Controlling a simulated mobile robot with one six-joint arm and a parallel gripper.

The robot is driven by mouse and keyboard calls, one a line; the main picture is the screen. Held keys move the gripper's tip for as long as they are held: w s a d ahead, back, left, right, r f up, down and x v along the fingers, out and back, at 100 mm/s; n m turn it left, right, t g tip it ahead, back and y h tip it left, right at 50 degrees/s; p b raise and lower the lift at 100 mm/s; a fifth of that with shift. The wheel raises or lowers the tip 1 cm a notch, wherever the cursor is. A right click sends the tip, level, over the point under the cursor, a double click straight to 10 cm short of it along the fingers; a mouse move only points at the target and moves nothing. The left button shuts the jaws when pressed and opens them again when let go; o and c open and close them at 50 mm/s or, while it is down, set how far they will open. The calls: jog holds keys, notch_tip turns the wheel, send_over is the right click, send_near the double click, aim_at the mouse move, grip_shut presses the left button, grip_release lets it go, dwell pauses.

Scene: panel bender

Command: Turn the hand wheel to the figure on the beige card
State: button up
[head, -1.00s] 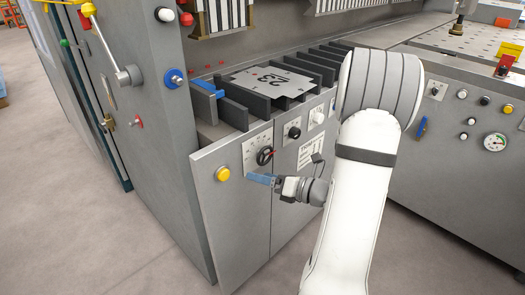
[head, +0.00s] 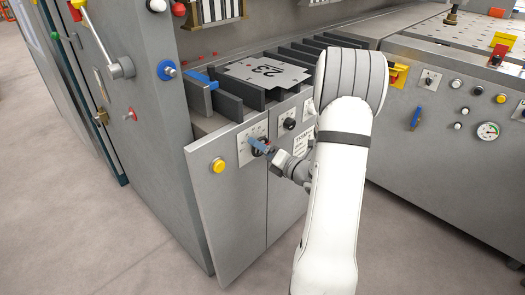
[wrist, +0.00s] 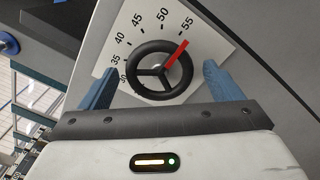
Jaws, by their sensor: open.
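The hand wheel is a black three-spoked wheel (wrist: 160,72) on a white dial plate (wrist: 118,52), with a red pointer at about 55. In the head view the dial plate (head: 245,150) shows, but my gripper covers much of the wheel. My gripper (wrist: 158,72) is open, with one blue finger on each side of the wheel; contact cannot be told. In the head view my gripper (head: 260,147) is at the wheel. A pale card (head: 302,143) right of it is partly hidden by my arm, its writing unreadable.
A yellow button (head: 218,166) sits left of the dial and a black knob (head: 290,124) to its right. Above, a grey sheet with printed figures (head: 278,72) lies on dark bars. The floor (head: 110,230) at the left is clear.

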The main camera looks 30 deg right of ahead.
jog(key=c, duration=0.9)
jog(key=shift+a, duration=0.15)
jog(key=shift+c, duration=0.5)
jog(key=shift+n, duration=0.3)
jog(key=shift+d+f+n+b, duration=0.1)
jog(key=shift+n+b, duration=5.7)
jog(key=shift+b, duration=0.05)
jog(key=shift+d+n+b, duration=0.1)
jog(key=shift+n+b, duration=5.7)
jog(key=shift+b, duration=0.05)
